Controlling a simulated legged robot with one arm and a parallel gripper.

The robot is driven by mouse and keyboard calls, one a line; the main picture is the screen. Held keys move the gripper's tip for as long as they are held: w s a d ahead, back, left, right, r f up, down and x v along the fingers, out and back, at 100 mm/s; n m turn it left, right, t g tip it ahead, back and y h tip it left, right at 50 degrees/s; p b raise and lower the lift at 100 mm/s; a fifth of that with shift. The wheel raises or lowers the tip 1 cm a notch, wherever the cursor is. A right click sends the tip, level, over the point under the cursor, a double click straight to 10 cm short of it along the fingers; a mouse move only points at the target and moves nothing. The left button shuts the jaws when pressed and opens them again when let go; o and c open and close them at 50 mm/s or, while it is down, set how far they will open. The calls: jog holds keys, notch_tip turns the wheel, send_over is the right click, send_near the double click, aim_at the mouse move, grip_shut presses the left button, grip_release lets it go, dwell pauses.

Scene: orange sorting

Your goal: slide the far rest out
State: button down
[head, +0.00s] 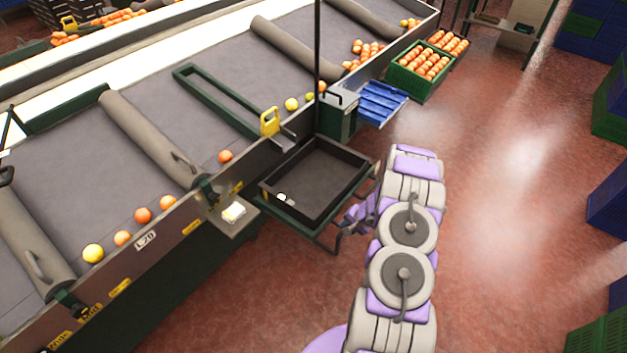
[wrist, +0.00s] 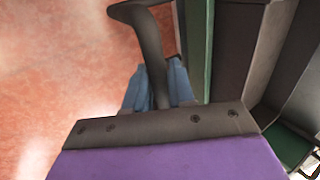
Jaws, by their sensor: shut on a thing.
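A green-framed rest (head: 325,243) sticks out from the side of the sorting line, with a black tray (head: 285,215) on it. A dark bent bar (wrist: 146,35) shows close up in the wrist view, beside the green edge (wrist: 197,45) of the frame. My gripper (head: 357,212), at the tray's outer side in the head view, is shut on this bar; its blue fingertips (wrist: 158,85) lie on both sides of it. My arm and fingers hide the exact grip in the head view. Which rest the bar belongs to cannot be told for sure.
A blue slatted shelf (head: 380,103) and a green crate of oranges (head: 420,70) stand farther along the line. A small dark green box (head: 337,112) stands behind the tray. The red floor (head: 500,200) to the right is clear, with blue crates (head: 608,205) at the edge.

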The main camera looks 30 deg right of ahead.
jog(key=s+d+b, duration=0.3)
jog(key=s, duration=0.4)
jog(key=shift+s, duration=0.25)
jog(key=c, duration=0.7)
grip_release()
dwell(0.4)
notch_tip(320, 180, up, 7)
jog(key=p, duration=0.4)
dwell(0.5)
dwell(0.3)
